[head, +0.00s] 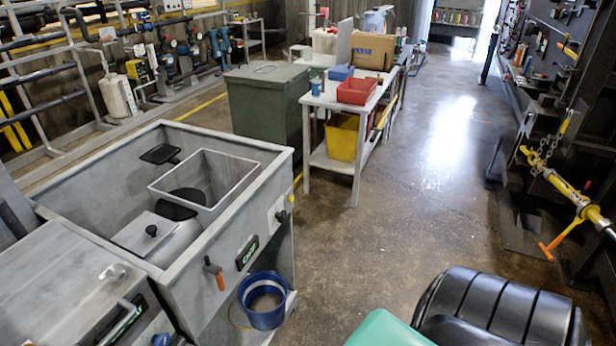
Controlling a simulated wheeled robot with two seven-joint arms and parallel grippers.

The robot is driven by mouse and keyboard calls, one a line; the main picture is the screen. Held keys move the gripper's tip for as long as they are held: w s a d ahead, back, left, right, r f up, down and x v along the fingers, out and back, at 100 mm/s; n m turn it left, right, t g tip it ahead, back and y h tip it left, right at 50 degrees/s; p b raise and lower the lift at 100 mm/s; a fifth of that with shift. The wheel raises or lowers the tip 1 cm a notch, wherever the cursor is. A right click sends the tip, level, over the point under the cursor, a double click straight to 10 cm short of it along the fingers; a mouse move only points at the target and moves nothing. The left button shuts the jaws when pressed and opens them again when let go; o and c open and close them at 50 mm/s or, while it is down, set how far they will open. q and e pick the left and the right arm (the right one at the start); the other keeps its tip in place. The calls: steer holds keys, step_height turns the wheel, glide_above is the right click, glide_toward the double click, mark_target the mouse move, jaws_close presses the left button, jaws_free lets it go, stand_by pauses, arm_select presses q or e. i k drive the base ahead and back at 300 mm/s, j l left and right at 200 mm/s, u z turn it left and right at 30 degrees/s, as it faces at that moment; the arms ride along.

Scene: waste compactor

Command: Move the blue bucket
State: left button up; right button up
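The blue bucket (262,312) stands upright at the lower front of the grey metal compactor (195,215), on its low ledge by the right corner. It has a light band around it, and its open top shows a brownish inside. No gripper touches the bucket in this view. Neither my left nor my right gripper is in the head view.
A white workbench (357,173) holds a red bin (356,91), with a yellow bin (344,137) on its lower shelf. A dark green container (268,105) stands beside it. A black padded seat (500,305) fills the lower right. The concrete floor between is clear.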

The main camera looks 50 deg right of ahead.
mark_target(263, 295)
steer(key=z, duration=1.1)
steer(key=l+u, duration=0.15)
steer(key=j, duration=0.05)
